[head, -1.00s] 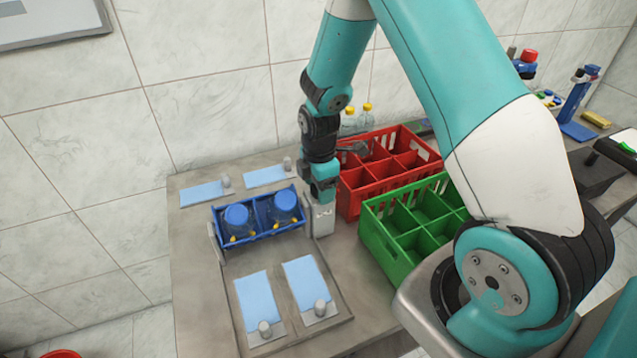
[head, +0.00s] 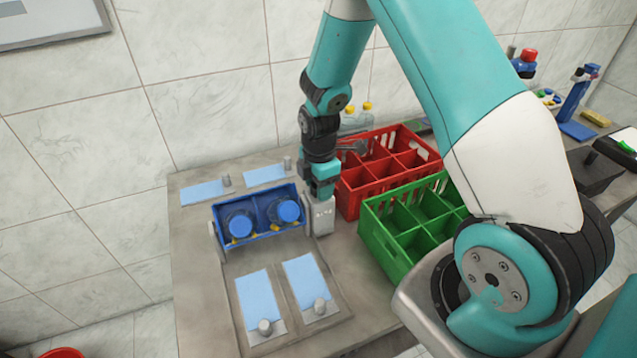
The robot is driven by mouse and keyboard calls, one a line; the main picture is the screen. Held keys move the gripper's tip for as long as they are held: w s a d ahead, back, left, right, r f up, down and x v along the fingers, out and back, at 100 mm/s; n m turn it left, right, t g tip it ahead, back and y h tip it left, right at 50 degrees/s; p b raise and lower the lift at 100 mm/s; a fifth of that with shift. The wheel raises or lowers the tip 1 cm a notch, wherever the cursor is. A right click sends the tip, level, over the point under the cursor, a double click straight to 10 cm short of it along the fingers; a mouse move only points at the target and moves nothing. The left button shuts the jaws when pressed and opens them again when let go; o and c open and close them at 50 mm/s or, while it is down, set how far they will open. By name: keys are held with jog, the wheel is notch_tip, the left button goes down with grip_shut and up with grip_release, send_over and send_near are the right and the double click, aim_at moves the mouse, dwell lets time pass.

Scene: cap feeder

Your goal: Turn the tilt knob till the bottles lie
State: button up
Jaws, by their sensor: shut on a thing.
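The blue cradle (head: 216,214) holds two clear bottles with blue bases or caps, the left bottle (head: 239,225) and the right bottle (head: 287,212). The cradle is tipped toward the front, so the round blue ends face the camera and the bottles lean well over. Whether they lie fully flat I cannot tell. My gripper (head: 322,218) is at the cradle's right end, pointing down and shut on the tilt knob there. The knob itself is hidden by the gripper.
A red crate (head: 350,208) and a green crate (head: 385,262) with compartments stand close to the right of my gripper. Light blue pads (head: 255,292) with small grey knobs lie in front of and behind the cradle. Clear bottles with yellow tops (head: 366,107) stand behind the red crate.

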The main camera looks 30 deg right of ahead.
jog(key=m, duration=0.6)
jog(key=shift+m, duration=0.3)
jog(key=o, duration=0.8)
jog(key=n, duration=0.3)
jog(key=shift+n+p, duration=0.3)
jog(key=shift+p, duration=0.05)
jog(key=n, duration=0.3)
jog(key=shift+n, duration=0.3)
jog(key=shift+c, duration=0.4)
